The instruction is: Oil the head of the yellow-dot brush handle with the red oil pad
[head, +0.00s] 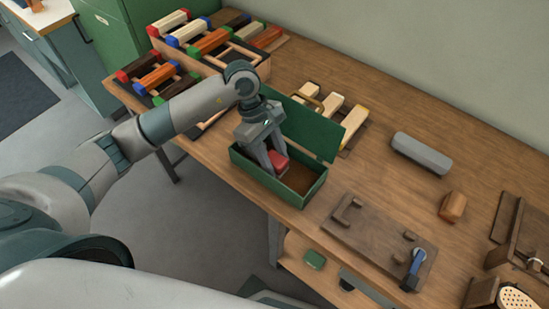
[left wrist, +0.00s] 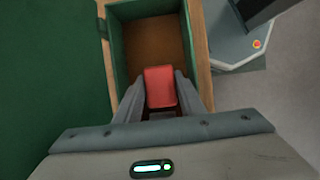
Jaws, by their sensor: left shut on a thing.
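Whether the pad touches the floor is hard to tell. Several pale wooden brush handles (head: 350,119) lie in a rack behind the raised green lid (head: 305,130). I cannot make out a yellow dot on any. My right gripper is out of view.
Racks of colour-ended blocks (head: 190,38) stand at the back left. A brown board with pegs and a blue-handled lever (head: 375,237) lies to the front right. A grey bar (head: 422,153) and a brown block (head: 453,207) lie on the right, with bare table between.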

